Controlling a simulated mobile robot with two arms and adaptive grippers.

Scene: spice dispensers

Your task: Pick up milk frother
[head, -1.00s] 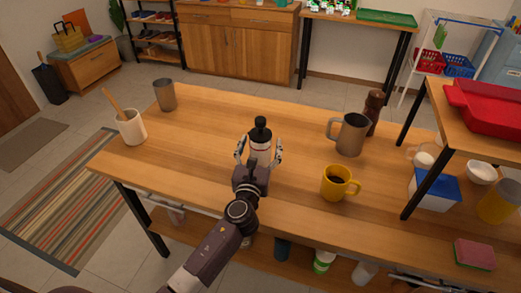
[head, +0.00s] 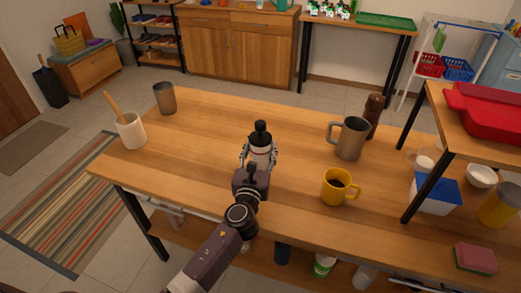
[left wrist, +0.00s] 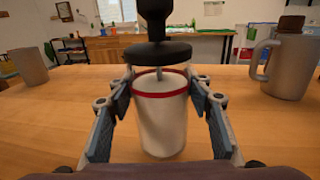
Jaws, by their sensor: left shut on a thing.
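The milk frother is a clear and white cylinder with a red band and a black lid and knob. In the head view the milk frother (head: 261,139) stands upright on the wooden table, left of the yellow mug. In the left wrist view the milk frother (left wrist: 160,115) fills the middle. My left gripper (head: 258,160) is shut on it, one finger pad at each side of its body. The left gripper (left wrist: 160,100) also shows in the left wrist view. Its arm hides the frother's lower part in the head view. My right gripper is not in view.
A yellow mug (head: 338,188) and a grey metal mug (head: 350,138) stand to the right, with a brown pepper mill (head: 374,115) behind. A white utensil crock (head: 130,130) and grey cup (head: 165,98) are at the left. The table (head: 215,130) between is clear.

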